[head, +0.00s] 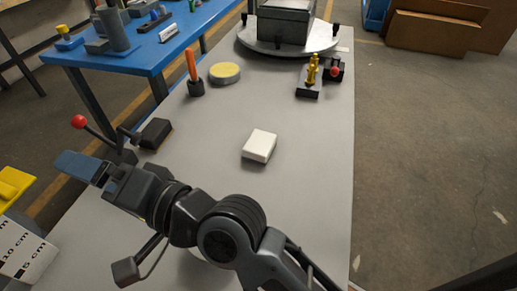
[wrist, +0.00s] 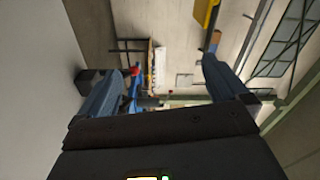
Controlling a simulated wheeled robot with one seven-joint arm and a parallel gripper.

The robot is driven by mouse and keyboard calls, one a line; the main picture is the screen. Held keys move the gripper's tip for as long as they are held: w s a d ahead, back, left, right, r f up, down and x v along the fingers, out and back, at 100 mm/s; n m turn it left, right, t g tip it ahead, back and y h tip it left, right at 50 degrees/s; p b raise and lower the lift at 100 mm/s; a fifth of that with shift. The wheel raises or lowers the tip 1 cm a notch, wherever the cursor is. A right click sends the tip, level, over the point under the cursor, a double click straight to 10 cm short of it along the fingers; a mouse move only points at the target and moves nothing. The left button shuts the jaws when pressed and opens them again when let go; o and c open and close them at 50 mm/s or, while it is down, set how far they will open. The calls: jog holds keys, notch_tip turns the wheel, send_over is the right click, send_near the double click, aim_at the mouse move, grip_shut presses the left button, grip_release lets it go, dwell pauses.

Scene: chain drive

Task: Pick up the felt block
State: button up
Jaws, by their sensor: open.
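A white block (head: 259,146), which looks like the felt block, lies flat on the middle of the grey table (head: 220,130). It does not show in the wrist view. My gripper (head: 72,165) is at the left edge of the table in the head view, well apart from the block, and points left. In the wrist view my gripper (wrist: 160,82) has its two blue fingers spread wide with nothing between them.
A dark block with a red-knobbed lever (head: 79,120) stands just behind my gripper. An orange stick in a dark holder (head: 195,87), a yellow-topped disc (head: 224,73) and a brass fitting (head: 312,70) stand farther back. The table around the white block is clear.

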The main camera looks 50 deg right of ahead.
jog(key=w+a+r+n+g+y+b, duration=0.1)
jog(key=w+r+n+g+y, duration=0.1)
jog(key=w+r+y, duration=0.3)
jog(key=m+g+h+b, duration=0.45)
jog(key=g+h, duration=0.65)
jog(key=g, duration=0.4)
send_over(262, 138)
jog(key=shift+m, duration=0.25)
jog(key=f, duration=1.7)
jog(key=shift+w, duration=0.2)
jog(key=shift+s+d+f, duration=0.1)
jog(key=shift+d+f, duration=0.1)
jog(key=shift+f, duration=0.05)
jog(key=shift+a+f, duration=0.15)
jog(key=shift+f, duration=3.45)
jog(key=shift+c, duration=0.4)
